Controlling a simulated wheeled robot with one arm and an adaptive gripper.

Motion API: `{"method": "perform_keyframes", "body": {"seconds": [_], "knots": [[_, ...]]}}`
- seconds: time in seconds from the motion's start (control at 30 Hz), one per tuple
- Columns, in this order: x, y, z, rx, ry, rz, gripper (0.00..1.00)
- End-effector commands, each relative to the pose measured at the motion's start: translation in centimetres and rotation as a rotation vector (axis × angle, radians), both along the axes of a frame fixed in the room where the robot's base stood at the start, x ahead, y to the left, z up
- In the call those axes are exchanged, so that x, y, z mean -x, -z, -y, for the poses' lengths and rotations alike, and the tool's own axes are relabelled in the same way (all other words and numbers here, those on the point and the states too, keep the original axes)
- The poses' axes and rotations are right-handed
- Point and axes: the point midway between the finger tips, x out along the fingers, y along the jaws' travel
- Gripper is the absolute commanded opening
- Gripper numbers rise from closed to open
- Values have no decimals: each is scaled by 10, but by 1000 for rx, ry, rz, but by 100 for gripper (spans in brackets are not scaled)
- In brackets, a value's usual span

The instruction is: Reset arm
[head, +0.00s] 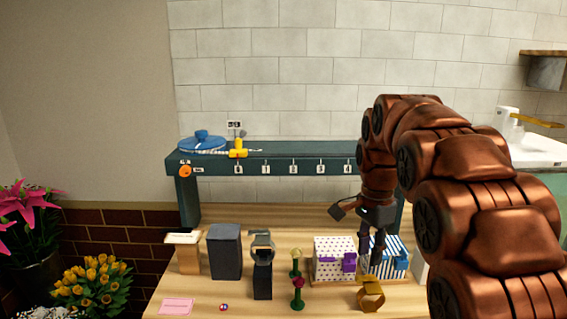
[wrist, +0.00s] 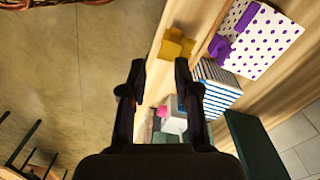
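My gripper (head: 371,252) hangs pointing down from my copper-coloured arm (head: 430,180), over the right part of the wooden table, in front of a blue-striped box (head: 385,266) in the head view. In the wrist view my gripper (wrist: 160,78) has its two dark fingers well apart, with nothing held between them. The striped box (wrist: 214,92) shows just right of the right finger. The arm covers the right end of the teal shelf in the head view.
On the table (head: 245,304) stand a purple-dotted box (head: 332,265), a gold ribbon-like piece (head: 370,297), a dark block (head: 224,252), a watch stand (head: 262,270) and a pink card (head: 177,306). A teal shelf (head: 275,158) runs behind. Flowers (head: 95,283) stand left; a sink (head: 530,147) is right.

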Motion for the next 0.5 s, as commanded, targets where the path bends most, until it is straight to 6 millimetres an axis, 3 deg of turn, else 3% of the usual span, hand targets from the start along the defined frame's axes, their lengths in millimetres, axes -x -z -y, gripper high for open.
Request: {"method": "perform_keyframes", "body": {"seconds": [0.5], "knots": [[146,28,-2,-41,-496,-56,31]]}}
